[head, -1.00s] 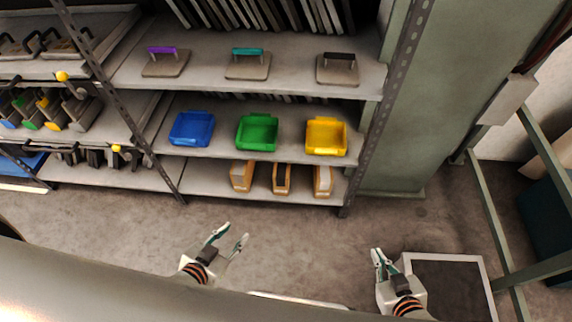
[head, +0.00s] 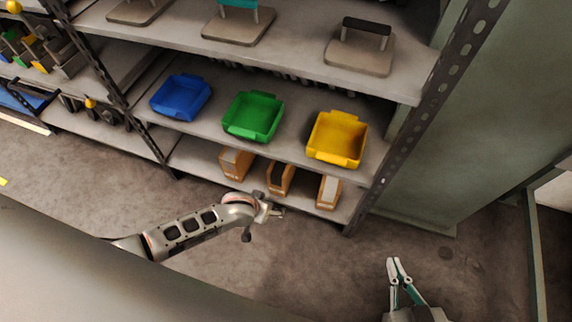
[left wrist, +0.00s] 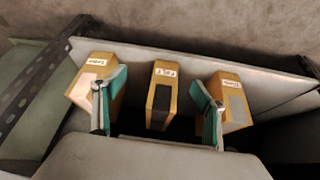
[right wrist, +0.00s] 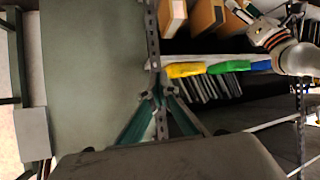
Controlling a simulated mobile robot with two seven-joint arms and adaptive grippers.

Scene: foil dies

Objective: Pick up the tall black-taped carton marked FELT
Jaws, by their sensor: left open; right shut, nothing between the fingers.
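The tall carton with the black strip (head: 281,178) is the middle one of three on the bottom shelf. In the left wrist view this carton (left wrist: 161,98) has a label that seems to read FELT, upside down. My left gripper (left wrist: 158,132) is open, with one finger on each side of that carton in the picture; it looks short of the carton, not touching. In the head view my left gripper (head: 270,208) is in front of the bottom shelf, partly hidden by its own wrist. My right gripper (head: 394,264) is shut and empty over the floor at the right.
A white-taped carton (head: 328,192) and a grey-taped carton (left wrist: 232,102) flank the middle one, with gaps between. The shelf above holds blue (head: 181,97), green (head: 253,117) and yellow (head: 337,139) bins. A perforated post (head: 425,130) stands at the right end.

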